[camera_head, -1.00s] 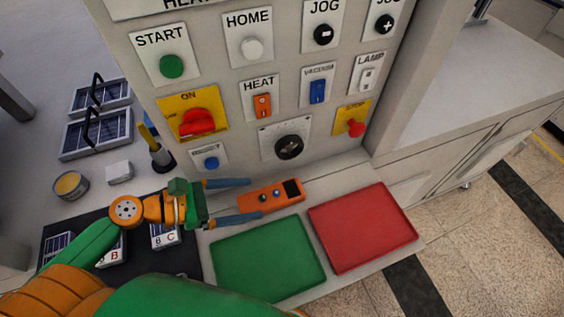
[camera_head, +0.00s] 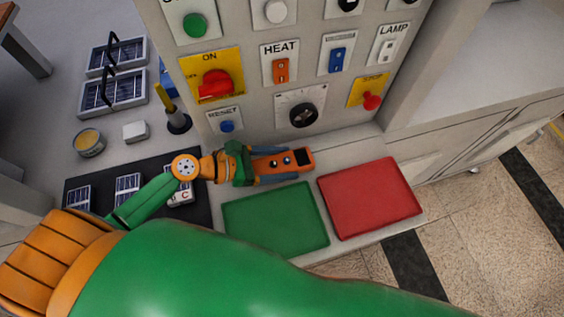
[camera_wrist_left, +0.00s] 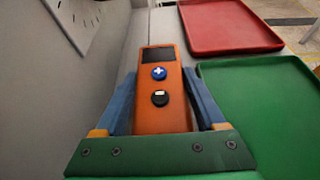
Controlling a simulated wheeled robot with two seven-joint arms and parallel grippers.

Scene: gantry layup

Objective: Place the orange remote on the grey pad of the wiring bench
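The orange remote (camera_head: 284,161) lies on the pale ledge at the foot of the control panel, behind the green tray. In the left wrist view the remote (camera_wrist_left: 161,114) shows its dark screen and two round buttons. My left gripper (camera_head: 284,163) has its blue fingers along both long sides of the remote, close against it. It looks shut on the remote, which appears to be still at ledge level. My right gripper is not in view. I cannot make out a grey pad in these frames.
A green tray (camera_head: 275,221) and a red tray (camera_head: 369,198) lie in front of the ledge. The panel with a red knob (camera_head: 215,84) and a dial (camera_head: 303,114) rises behind. At left are a dark mat (camera_head: 92,181), a tin (camera_head: 89,142) and solar-like panels (camera_head: 114,91).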

